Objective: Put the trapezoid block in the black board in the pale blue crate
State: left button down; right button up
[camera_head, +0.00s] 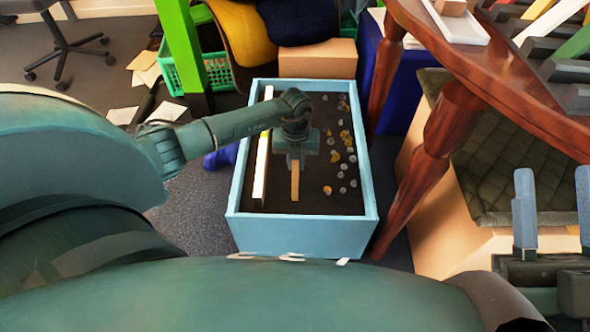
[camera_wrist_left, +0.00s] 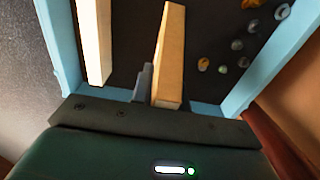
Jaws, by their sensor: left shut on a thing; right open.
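The pale blue crate (camera_head: 300,236) stands on the floor in the middle of the head view. Its inside is a dark, near-black surface (camera_head: 312,190); I cannot tell a separate black board or a slot in it. My left gripper (camera_head: 295,163) points down inside the crate and is shut on a tan wooden block (camera_head: 295,185). In the left wrist view the block (camera_wrist_left: 170,55) looks long and slightly tapered, beside one grey finger (camera_wrist_left: 143,85). Whether its lower end touches the dark surface is unclear. My right gripper (camera_head: 553,215) is open and empty at the lower right.
A long cream bar (camera_head: 261,165) lies along the crate's left side. Several grey and orange pebbles (camera_head: 340,160) are scattered on the right. A brown wooden table (camera_head: 500,75) and its legs stand right of the crate. A cardboard box (camera_head: 318,60) is behind it.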

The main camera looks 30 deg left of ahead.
pick_arm(q)
notch_tip(320, 180, down, 4)
jog(key=shift+b, duration=0.95)
pick_arm(e)
jog(key=r+n+y, duration=0.2)
jog(key=n+y, duration=0.1)
jog(key=shift+s+d+r+n+g, duration=0.1)
jog(key=shift+s+r+n+g, duration=0.2)
jog(key=shift+s, duration=0.05)
pick_arm(q)
jog(key=shift+f, duration=0.1)
jog(key=c, duration=1.4)
grip_release()
jog(key=shift+o, duration=0.2)
jog(key=shift+r+p, duration=0.4)
jog(key=shift+r, duration=0.3)
notch_tip(320, 180, up, 10)
jog(key=p, duration=0.4)
jog(key=shift+f+p, duration=0.15)
jog(key=shift+p, duration=0.2)
jog(key=shift+r, duration=0.6)
pick_arm(e)
notch_tip(320, 180, down, 7)
jog(key=m+h, duration=0.6)
jog(key=m, duration=0.1)
jog(key=shift+a+g+h, duration=0.35)
jog(key=shift+g+h, duration=0.05)
